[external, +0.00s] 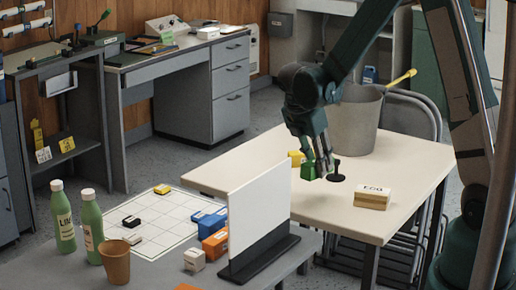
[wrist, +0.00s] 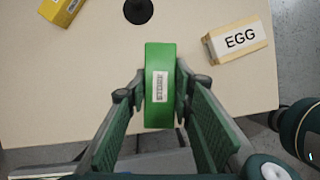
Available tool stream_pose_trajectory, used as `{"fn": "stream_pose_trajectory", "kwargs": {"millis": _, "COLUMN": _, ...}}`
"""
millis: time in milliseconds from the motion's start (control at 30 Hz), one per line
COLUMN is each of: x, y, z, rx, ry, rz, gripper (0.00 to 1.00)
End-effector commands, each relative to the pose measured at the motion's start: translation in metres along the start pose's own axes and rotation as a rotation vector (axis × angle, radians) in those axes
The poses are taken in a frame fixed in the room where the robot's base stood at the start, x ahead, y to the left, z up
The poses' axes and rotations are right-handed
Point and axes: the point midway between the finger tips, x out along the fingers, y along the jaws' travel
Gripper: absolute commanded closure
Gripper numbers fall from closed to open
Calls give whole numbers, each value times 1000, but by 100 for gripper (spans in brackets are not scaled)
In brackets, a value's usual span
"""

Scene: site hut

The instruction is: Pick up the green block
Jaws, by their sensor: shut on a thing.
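The green block (wrist: 160,58) has a small white label and sits between the two fingers of my gripper (wrist: 160,95) in the wrist view. The fingers are shut on its sides. In the external view the green block (external: 308,171) shows at the fingertips of my gripper (external: 318,165), over the beige table (external: 392,226). I cannot tell exactly how high it is above the tabletop.
A yellow block (external: 296,157) and a black round thing (external: 336,173) are close by. A grey bucket (external: 354,122) stands behind. A white upright panel (external: 257,218) stands on the grey table at left.

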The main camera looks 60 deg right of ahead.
Motion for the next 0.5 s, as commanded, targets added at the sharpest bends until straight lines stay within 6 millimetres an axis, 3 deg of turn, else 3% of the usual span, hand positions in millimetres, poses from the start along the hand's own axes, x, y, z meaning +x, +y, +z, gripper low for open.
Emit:
{"fn": "stream_pose_trajectory", "kwargs": {"millis": 200, "x": -18, "y": 0, "z": 8, "rx": 0, "ry": 0, "rz": 0, "gripper": 90}}
{"fn": "stream_pose_trajectory", "kwargs": {"millis": 500, "x": -21, "y": 0, "z": 9, "rx": 0, "ry": 0, "rz": 0, "gripper": 90}}
